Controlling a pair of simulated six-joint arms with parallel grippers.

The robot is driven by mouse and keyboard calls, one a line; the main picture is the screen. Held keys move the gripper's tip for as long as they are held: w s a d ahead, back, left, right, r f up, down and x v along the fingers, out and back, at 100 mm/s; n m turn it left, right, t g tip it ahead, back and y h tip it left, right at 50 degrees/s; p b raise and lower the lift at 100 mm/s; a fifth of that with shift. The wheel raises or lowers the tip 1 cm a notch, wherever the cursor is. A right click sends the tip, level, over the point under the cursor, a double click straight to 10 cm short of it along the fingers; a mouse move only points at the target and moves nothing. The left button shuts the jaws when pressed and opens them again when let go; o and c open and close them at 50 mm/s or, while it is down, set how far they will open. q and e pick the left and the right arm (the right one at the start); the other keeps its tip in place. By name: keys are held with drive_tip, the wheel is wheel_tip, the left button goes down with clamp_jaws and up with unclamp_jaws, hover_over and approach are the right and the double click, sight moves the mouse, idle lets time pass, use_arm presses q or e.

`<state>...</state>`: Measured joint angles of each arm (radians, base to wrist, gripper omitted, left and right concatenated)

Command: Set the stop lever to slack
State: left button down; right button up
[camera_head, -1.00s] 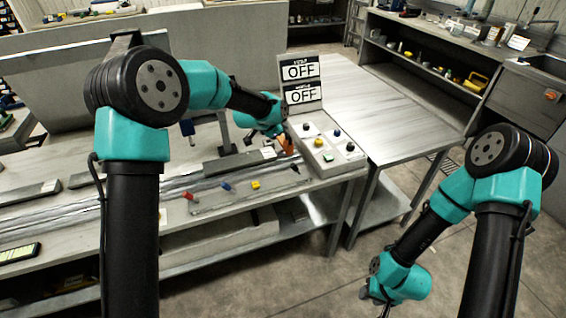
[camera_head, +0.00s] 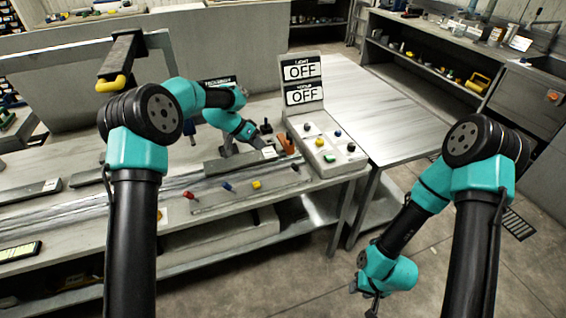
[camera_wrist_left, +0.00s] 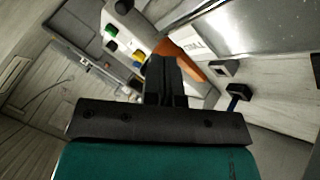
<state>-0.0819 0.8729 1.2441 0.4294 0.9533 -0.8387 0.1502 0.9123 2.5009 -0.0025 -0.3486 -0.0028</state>
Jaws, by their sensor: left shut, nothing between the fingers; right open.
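An orange part (camera_head: 286,143), possibly the stop lever, stands at the left edge of the button box. I cannot read any slack mark on it. In the left wrist view the orange part (camera_wrist_left: 190,62) lies just beyond and to the right of the fingers, partly hidden by them. My left gripper (camera_head: 259,143) is beside it, on its left, and its fingers (camera_wrist_left: 163,72) are shut and empty. I cannot tell whether they touch it. My right gripper (camera_head: 368,297) hangs low over the floor, well away from the bench; its fingers are small in view.
The button box (camera_head: 327,158) carries several coloured buttons and two signs (camera_head: 303,82) reading OFF. Red (camera_head: 188,195), blue (camera_head: 228,187) and yellow (camera_head: 257,184) knobs line the bench's front. A dark upright knob (camera_head: 266,127) stands behind my left gripper. The right-hand table (camera_head: 390,115) is clear.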

sight(296, 169)
use_arm(q)
drive_tip(key=x, duration=1)
drive_tip(key=shift+f, duration=0.15)
drive_tip(key=d, duration=0.1)
drive_tip(key=s+d, duration=0.1)
drive_tip(key=shift+s+d+r, duration=0.25)
drive_tip(key=shift+s+d, duration=0.1)
drive_tip(key=shift+d, duration=0.05)
drive_tip(key=shift+s+d, duration=0.2)
drive_tip(key=shift+d, duration=0.05)
drive_tip(key=shift+r, duration=0.1)
